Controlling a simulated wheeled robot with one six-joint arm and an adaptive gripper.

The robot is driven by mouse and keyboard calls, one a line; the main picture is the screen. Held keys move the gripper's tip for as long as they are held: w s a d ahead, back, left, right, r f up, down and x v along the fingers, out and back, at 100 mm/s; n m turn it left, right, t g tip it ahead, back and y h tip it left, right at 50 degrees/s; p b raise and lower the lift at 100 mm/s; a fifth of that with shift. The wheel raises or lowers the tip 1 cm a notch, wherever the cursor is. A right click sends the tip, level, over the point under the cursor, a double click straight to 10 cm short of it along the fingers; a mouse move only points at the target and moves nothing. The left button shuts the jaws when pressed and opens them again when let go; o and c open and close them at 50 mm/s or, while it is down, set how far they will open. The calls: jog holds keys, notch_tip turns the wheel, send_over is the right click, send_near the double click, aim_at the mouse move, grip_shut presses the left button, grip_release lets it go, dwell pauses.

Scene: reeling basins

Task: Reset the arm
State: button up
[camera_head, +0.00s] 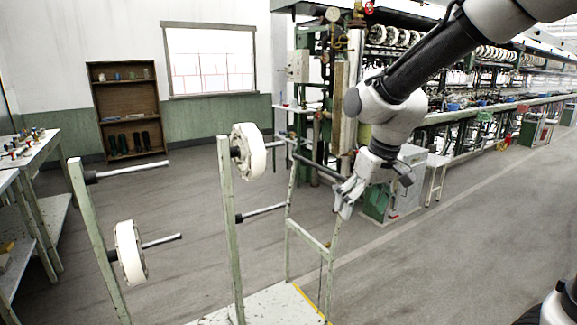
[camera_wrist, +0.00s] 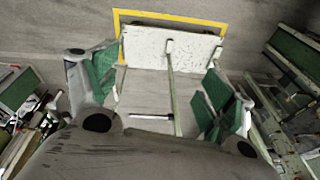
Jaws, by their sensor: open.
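My gripper (camera_head: 346,197) hangs from my arm right of centre in the head view, pointing down and a little left. It is in the air near the right side of the pale green rack frame (camera_head: 291,215). In the wrist view my gripper (camera_wrist: 160,82) shows its two green-padded fingers spread wide apart, with nothing held between them. A rack with a white board (camera_wrist: 150,45) edged in yellow lies beyond the fingers.
The rack holds one white reel (camera_head: 254,151) on an upper peg and another white reel (camera_head: 130,252) on a lower peg. Bare pegs stick out, including the upper left peg (camera_head: 130,171). A worktable (camera_head: 30,150) stands left. Machinery lines the right; the floor (camera_head: 440,260) there is clear.

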jog(key=s+d+r+m+t+h, duration=0.1)
jog(key=s+d+r+m, duration=0.1)
jog(key=s+d, duration=0.7)
jog(key=s+d+r+m+t+h, duration=0.1)
jog(key=s+d+r, duration=0.3)
jog(key=s+d, duration=0.6)
jog(key=shift+d+r+m, duration=0.2)
jog(key=shift+r+m, duration=0.15)
jog(key=shift+m, duration=0.45)
